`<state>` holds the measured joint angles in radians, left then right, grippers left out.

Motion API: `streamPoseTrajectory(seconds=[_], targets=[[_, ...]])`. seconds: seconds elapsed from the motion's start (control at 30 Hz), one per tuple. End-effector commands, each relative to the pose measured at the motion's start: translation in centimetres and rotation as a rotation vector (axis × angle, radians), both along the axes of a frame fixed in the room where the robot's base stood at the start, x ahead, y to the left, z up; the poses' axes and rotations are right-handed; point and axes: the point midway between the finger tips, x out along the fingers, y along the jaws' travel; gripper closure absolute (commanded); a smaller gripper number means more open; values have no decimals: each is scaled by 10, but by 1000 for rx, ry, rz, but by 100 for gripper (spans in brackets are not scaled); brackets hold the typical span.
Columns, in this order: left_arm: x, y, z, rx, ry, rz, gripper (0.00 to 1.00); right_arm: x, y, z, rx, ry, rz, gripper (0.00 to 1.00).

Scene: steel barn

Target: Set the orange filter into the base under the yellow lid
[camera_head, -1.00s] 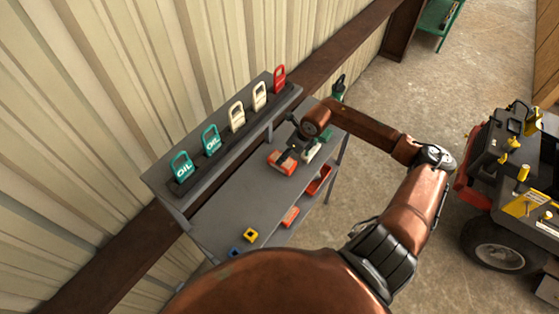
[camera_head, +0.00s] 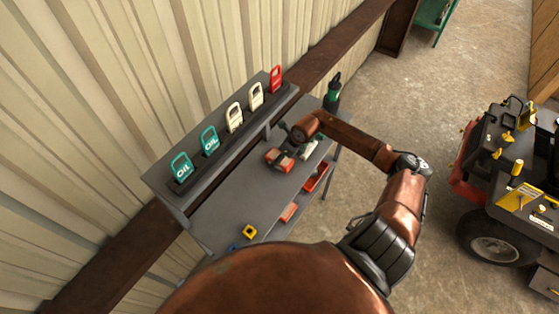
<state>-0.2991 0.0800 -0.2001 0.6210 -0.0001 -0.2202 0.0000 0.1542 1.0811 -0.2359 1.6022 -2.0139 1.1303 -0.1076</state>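A flat orange-red block (camera_head: 285,164) lies on the grey bench under my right gripper (camera_head: 281,152). It may be the orange filter, but it is small and partly hidden by the gripper. The fingers are close to it or touching; their opening is too small to make out. A second orange-red block (camera_head: 289,212) lies nearer on the bench. At the right, the mower (camera_head: 482,185) carries a yellow plate (camera_head: 517,194) and several yellow parts; I cannot tell which is the lid, and no base is clear. My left gripper is not in view.
A shelf (camera_head: 262,106) with several oil jugs runs along the wall side of the grey bench (camera_head: 240,195). A red tray (camera_head: 316,178), a pale green-white item (camera_head: 309,148), a dark green bottle (camera_head: 333,92) and a yellow square piece (camera_head: 249,232) are there. Open floor separates bench and mower.

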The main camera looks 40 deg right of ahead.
Motion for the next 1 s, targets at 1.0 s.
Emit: streamPoseTrajectory(seconds=[1.0], targets=[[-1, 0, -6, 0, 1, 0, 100, 0, 0, -4, 0, 0, 0, 53]])
